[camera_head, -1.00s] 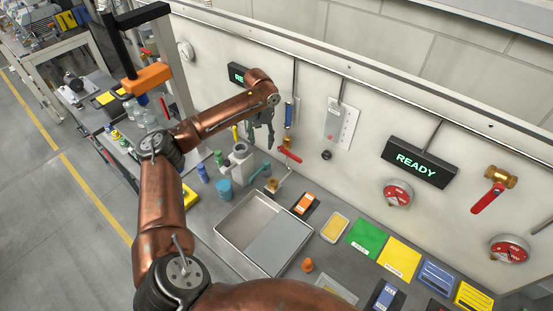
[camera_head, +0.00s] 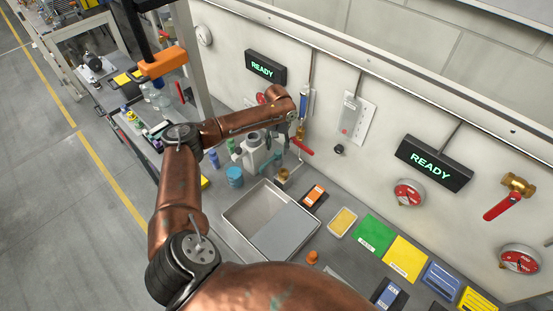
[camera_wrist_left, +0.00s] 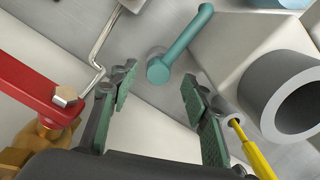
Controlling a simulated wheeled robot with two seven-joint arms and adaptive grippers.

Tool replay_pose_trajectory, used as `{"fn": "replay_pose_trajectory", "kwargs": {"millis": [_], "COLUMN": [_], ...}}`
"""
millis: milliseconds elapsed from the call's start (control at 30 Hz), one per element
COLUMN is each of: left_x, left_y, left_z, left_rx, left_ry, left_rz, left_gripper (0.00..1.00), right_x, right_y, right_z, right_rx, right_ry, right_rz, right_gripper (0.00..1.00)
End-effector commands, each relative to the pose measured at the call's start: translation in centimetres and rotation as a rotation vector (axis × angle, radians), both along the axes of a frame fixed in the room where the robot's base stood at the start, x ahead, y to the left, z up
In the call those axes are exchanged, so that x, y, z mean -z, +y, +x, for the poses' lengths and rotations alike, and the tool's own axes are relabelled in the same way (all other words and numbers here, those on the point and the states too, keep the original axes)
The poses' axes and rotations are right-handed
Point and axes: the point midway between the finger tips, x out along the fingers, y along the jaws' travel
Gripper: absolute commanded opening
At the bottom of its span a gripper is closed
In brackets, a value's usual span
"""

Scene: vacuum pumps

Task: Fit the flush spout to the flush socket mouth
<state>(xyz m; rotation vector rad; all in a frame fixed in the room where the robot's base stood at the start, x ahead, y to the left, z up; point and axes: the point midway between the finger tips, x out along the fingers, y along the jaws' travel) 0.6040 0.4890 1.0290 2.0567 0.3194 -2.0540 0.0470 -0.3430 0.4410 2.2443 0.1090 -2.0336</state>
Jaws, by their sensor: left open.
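A teal bent piece, which looks like the flush spout (camera_wrist_left: 178,47), shows in the left wrist view with its round end facing me. My left gripper (camera_wrist_left: 158,88) is open, and the round end lies just beyond and between its fingertips, with no grip on it. A pale block with a thick grey ring mouth (camera_wrist_left: 293,100) stands right of the gripper; I cannot tell whether this is the flush socket mouth. In the head view my left gripper (camera_head: 298,133) is near the wall, beside the pale pump body (camera_head: 255,152), its fingers partly hidden. My right gripper is not in view.
A red-handled valve (camera_wrist_left: 45,95) is close to the left finger, and a yellow tool (camera_wrist_left: 250,150) is close to the right finger. A grey tray (camera_head: 235,221) lies in front of the pump body. A blue-teal tub (camera_head: 235,177) stands left of it.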

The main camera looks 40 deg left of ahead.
Motion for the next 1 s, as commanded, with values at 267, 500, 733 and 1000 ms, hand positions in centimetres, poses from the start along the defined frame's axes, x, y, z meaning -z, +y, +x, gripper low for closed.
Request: {"fn": "replay_pose_trajectory", "kwargs": {"millis": [267, 500, 733, 1000], "left_x": [3.8, 4.4, 4.4, 4.3], "left_y": [-0.1, 0.0, 0.0, 0.0], "left_z": [0.0, 0.0, 0.0, 0.0], "left_rx": [0.001, 0.002, 0.001, 0.001], "left_ry": [0.001, 0.001, 0.001, 0.001], "left_rz": [0.000, 0.001, 0.000, 0.000], "left_gripper": [0.43, 0.43, 0.32, 0.13], "right_x": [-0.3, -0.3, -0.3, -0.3], "right_y": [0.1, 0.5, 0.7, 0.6], "right_z": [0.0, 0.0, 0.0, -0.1], "right_rx": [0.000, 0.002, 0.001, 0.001], "right_ry": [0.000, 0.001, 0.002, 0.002], "right_rz": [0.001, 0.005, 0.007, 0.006], "right_gripper": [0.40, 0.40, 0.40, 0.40]}}
